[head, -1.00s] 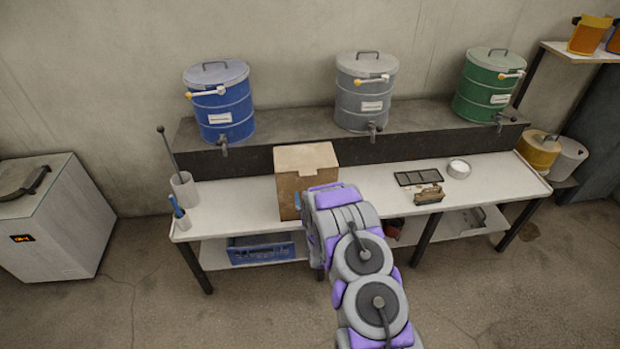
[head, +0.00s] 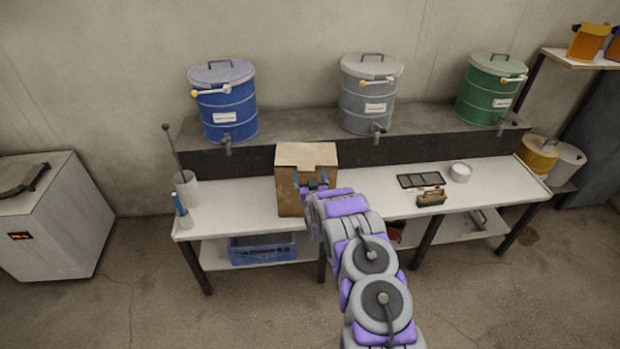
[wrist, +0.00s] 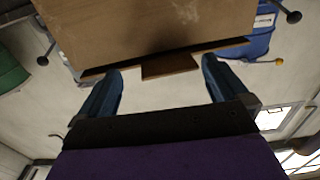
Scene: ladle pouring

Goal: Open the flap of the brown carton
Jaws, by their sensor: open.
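The brown carton (head: 291,197) stands upright on the white bench, its top flap (head: 306,154) lying flat and closed. My gripper (head: 313,182) is at the upper part of the carton's front face. In the wrist view my gripper (wrist: 162,88) is open, with its two blue fingers spread on either side of a small brown tab (wrist: 169,66) on the edge of the carton (wrist: 140,30). Whether the fingers touch the cardboard cannot be told. My arm hides the carton's lower right front.
Blue (head: 227,105), grey (head: 367,100) and green (head: 489,92) drums stand on the raised shelf behind. A white cup (head: 187,190) with a long tool is left of the carton. A dark tray (head: 421,180), brush (head: 431,197) and white bowl (head: 460,171) lie right. Bench between is clear.

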